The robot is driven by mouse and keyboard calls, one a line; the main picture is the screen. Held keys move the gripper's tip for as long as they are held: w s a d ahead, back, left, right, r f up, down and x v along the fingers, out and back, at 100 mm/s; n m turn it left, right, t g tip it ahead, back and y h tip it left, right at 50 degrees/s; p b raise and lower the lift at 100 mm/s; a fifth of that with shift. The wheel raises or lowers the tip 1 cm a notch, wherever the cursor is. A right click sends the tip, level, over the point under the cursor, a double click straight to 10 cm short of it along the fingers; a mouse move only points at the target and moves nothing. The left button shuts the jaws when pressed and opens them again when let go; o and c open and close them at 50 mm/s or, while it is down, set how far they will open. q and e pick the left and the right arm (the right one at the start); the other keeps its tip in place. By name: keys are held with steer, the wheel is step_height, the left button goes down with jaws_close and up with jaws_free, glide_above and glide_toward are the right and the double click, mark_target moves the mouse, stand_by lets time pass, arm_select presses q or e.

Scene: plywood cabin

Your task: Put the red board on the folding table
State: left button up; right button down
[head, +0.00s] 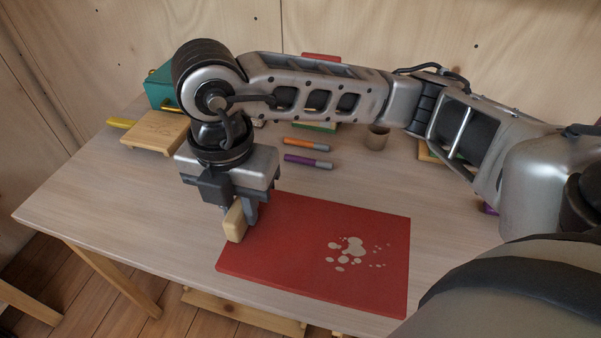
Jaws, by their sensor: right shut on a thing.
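The red board (300,225) lies flat on the pale wooden table (105,215), near its front edge. It has pale splotches on its right part. My right gripper (238,212) reaches in from the right and points down at the board's left edge. It is shut on a small pale wooden block (235,224). The block is at the board's left edge; I cannot tell whether it is fixed to the board or only touches it. My left gripper is not in view.
An orange marker (300,143) and a purple marker (300,159) lie behind the board. The table's left front is clear.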

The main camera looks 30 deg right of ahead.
steer(key=w+d+f, duration=0.2)
steer(key=w+f, duration=0.1)
steer(key=w+d+f+p, duration=0.1)
steer(key=w+d+f, duration=0.1)
steer(key=w, duration=0.2)
steer(key=w+d+f, duration=0.2)
steer(key=w+f, duration=0.1)
steer(key=w, duration=0.1)
steer(key=shift+f+p, duration=0.3)
steer(key=shift+f, duration=0.05)
steer(key=shift+w+d+f, duration=0.2)
steer(key=shift+w+f, duration=0.05)
steer(key=shift+f, duration=0.15)
steer(key=shift+w+f, duration=0.1)
steer(key=shift+f, duration=1.7)
steer(key=c, duration=1.3)
jaws_free()
